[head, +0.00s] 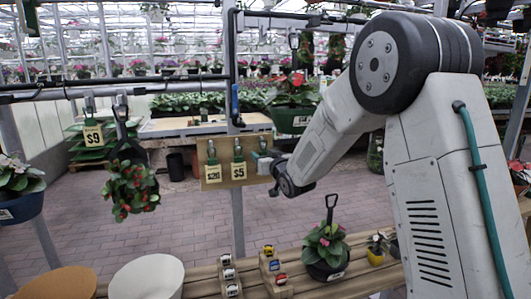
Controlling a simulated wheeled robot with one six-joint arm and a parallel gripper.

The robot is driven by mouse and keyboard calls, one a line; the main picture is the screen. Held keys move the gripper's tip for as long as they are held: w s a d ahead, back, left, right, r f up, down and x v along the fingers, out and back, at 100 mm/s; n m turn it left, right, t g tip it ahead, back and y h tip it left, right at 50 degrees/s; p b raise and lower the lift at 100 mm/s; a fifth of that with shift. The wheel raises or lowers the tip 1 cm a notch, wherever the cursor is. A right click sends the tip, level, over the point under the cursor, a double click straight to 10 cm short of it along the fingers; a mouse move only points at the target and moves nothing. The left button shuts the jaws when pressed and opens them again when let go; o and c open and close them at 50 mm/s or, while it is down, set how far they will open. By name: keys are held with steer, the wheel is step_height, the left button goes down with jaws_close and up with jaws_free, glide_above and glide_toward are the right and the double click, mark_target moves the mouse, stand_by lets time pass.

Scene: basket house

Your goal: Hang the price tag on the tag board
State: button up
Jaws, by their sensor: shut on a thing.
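The wooden tag board (228,178) hangs on a post near the middle of the head view. A $20 price tag (212,172) and a $5 price tag (238,170) hang side by side on its left and middle parts. My gripper (264,160) is at the right end of the board, in front of it. It is shut on what appears to be a price tag, mostly hidden by the gripper, with a bit of clip showing above. I cannot tell whether this tag touches a hook. A $9 tag (93,136) hangs from the rail at the upper left.
A hanging plant (132,187) with red flowers is left of the board. Below, a wooden slatted bench (205,287) holds small labelled blocks (229,275) and a potted plant (326,248) with a black handle. A white pot (147,277) stands at the front left.

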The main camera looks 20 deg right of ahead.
steer(key=shift+w+a, duration=0.1)
steer(key=shift+w, duration=0.2)
steer(key=o, duration=0.9)
steer(key=shift+a, duration=0.1)
steer(key=shift+d+f, duration=0.1)
steer(key=shift+d, duration=0.1)
steer(key=shift+c, duration=0.5)
